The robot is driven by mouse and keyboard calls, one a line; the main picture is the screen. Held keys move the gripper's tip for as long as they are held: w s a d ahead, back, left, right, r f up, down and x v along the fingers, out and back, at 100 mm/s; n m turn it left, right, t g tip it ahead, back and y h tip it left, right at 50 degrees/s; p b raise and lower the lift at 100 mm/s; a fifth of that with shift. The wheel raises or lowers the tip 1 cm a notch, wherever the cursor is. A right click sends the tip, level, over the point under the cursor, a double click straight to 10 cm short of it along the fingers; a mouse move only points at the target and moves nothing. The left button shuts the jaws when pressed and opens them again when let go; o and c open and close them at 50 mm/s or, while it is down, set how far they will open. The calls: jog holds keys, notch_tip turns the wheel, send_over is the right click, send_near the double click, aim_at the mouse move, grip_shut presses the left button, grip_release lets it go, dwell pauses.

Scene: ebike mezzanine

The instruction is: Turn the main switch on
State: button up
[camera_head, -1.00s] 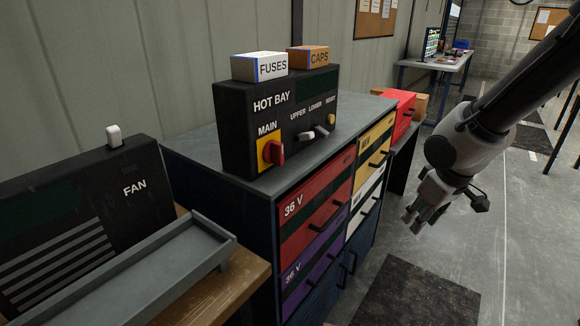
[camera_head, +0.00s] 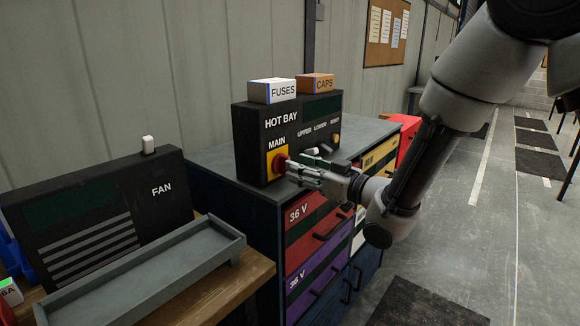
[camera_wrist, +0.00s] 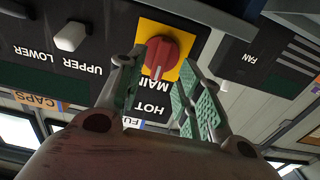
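The main switch (camera_head: 280,163) is a red rotary knob on a yellow plate, under the word MAIN on the black HOT BAY box (camera_head: 254,150). My gripper (camera_head: 291,171) reaches in from the right, with its fingertips at the knob in the head view. In the wrist view, which is upside down, the red knob (camera_wrist: 162,56) lies ahead between the spread green-padded fingers (camera_wrist: 158,75). The fingers are open with gaps to the knob. I cannot tell whether a fingertip touches it.
White UPPER and LOWER levers (camera_wrist: 71,36) sit beside the main switch. FUSES (camera_head: 272,90) and CAPS (camera_head: 316,83) boxes stand on top. A FAN box (camera_head: 100,215) and grey tray (camera_head: 150,275) are at left. The drawer cabinet (camera_head: 222,160) stands below.

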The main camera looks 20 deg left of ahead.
aim_at(284, 165)
jog(key=shift+x, duration=1.9)
jog(key=shift+c, duration=0.2)
grip_shut()
